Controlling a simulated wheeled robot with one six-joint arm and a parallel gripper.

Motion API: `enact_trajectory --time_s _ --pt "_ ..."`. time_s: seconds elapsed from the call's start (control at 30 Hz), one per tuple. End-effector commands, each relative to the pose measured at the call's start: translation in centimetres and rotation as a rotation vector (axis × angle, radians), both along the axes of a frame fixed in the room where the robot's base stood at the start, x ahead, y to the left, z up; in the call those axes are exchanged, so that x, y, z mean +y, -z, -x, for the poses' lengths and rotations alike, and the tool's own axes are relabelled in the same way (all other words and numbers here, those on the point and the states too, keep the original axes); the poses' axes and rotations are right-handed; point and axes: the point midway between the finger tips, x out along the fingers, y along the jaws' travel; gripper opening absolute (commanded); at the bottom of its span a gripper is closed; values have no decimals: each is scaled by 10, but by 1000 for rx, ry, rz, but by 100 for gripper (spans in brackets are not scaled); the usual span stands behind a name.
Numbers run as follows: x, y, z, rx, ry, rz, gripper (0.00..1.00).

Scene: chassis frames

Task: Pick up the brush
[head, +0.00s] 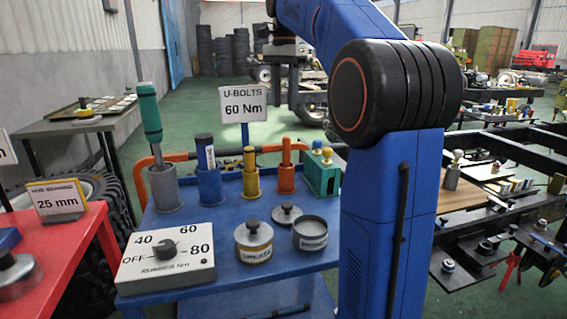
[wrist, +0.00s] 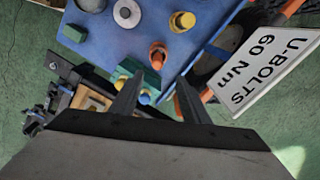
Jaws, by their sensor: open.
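No item is clearly recognisable as the brush. Upright handled items stand in cups on the blue table (head: 213,220): a green-handled tool (head: 150,112) in a grey cup, a dark blue item (head: 205,152) in a blue cup, a yellow item (head: 250,158) in a yellow cup and an orange item (head: 286,150) in an orange cup. My gripper (head: 285,102) is open and empty, pointing down above the back of the table. In the wrist view my gripper's (wrist: 160,78) fingers are apart, near the orange cup (wrist: 158,54).
A green block (head: 321,174) with knobs stands right of the orange cup. The U-BOLTS sign (head: 244,104) rises behind the cups. A dial box (head: 167,258), a lidded tin (head: 254,242) and an open tin (head: 310,234) fill the front. My arm hides the table's right side.

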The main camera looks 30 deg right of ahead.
Motion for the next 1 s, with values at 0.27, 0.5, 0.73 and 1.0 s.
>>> enact_trajectory --time_s 0.27,0.5,0.73,1.0 --pt "-1 33 0 4 8 -1 42" --pt "-1 76 0 4 6 -1 42" --pt "-1 110 0 3 6 -1 42" --pt "-2 127 1 3 6 -1 42"
